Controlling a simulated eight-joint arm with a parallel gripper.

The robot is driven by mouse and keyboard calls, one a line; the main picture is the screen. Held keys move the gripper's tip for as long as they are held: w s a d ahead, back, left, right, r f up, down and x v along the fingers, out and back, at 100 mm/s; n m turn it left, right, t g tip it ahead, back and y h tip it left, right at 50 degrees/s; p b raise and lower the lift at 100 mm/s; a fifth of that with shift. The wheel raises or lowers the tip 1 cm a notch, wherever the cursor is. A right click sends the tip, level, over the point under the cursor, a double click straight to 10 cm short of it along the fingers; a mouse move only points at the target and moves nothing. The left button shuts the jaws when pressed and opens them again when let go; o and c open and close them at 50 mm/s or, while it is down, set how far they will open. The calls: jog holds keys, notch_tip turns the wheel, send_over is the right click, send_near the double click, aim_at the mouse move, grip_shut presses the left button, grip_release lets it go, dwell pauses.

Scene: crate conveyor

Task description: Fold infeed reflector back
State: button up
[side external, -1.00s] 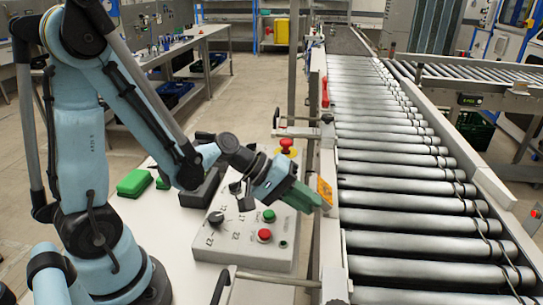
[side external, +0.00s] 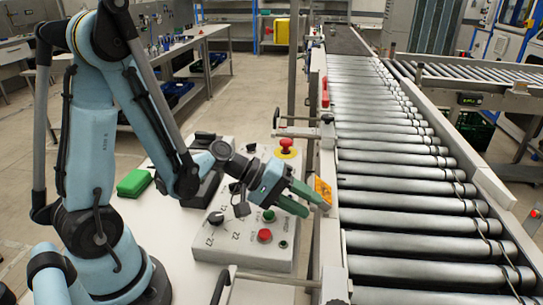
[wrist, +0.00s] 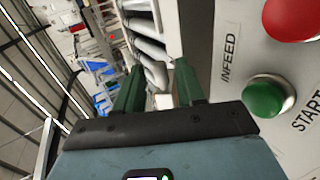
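The infeed reflector appears to be the small orange piece (side external: 322,187) on the near side rail of the roller conveyor. My gripper (side external: 315,207) has two green fingers, spread apart with nothing visible held between them. In the side view the fingertips are just below and beside the orange piece; I cannot tell whether they touch it. In the wrist view the fingers (wrist: 158,80) are apart, with conveyor rollers visible beyond the gap. The orange piece cannot be made out there.
The grey control box (side external: 245,238) lies beneath my gripper, with a green button (side external: 268,215), a red button (side external: 264,235) and a red mushroom button (side external: 286,146). Its INFEED label (wrist: 230,58) shows in the wrist view. The conveyor rollers (side external: 400,210) look empty.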

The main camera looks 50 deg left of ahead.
dwell(0.3)
jog(key=shift+v, duration=6.05)
jog(key=shift+f, duration=0.15)
jog(key=w+d+r+g+y, duration=0.7)
jog(key=w, duration=0.1)
jog(key=f, duration=0.4)
jog(key=w+f, duration=0.1)
jog(key=f, duration=0.2)
jog(key=d+f, duration=0.1)
jog(key=f, duration=0.3)
jog(key=shift+w+f, duration=0.2)
jog(key=shift+f, duration=0.2)
